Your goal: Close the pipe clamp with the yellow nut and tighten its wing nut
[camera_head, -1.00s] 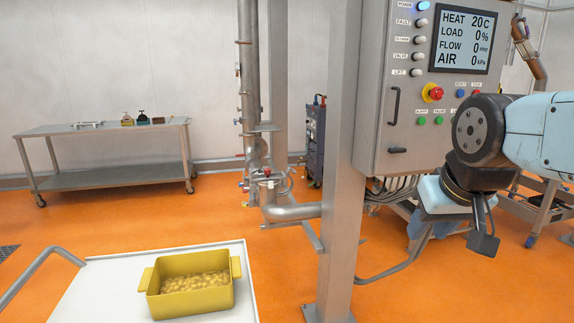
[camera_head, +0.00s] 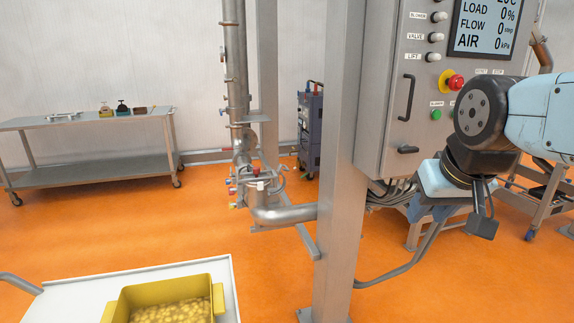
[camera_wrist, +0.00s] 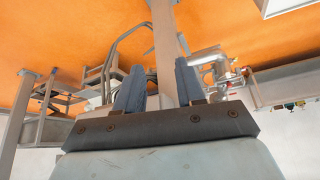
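The vertical steel pipe (camera_head: 236,90) stands left of the grey post in the head view. Around its lower joint is a cluster of clamp fittings (camera_head: 246,180) with small red, blue and yellowish parts. They are too small to tell which nut is yellow or whether a clamp is open. The pipework also shows upside down in the wrist view (camera_wrist: 226,78), beyond my fingers. My gripper (camera_wrist: 160,88) has its two blue fingers apart with nothing between them. In the head view my arm hangs at the right, well apart from the pipe.
A grey post (camera_head: 342,150) and control cabinet (camera_head: 385,110) stand between the pipe and my arm. A yellow tub (camera_head: 165,289) of round items sits on a white tabletop (camera_head: 75,300) in front. A steel table (camera_head: 70,175) stands back left. Orange floor between is clear.

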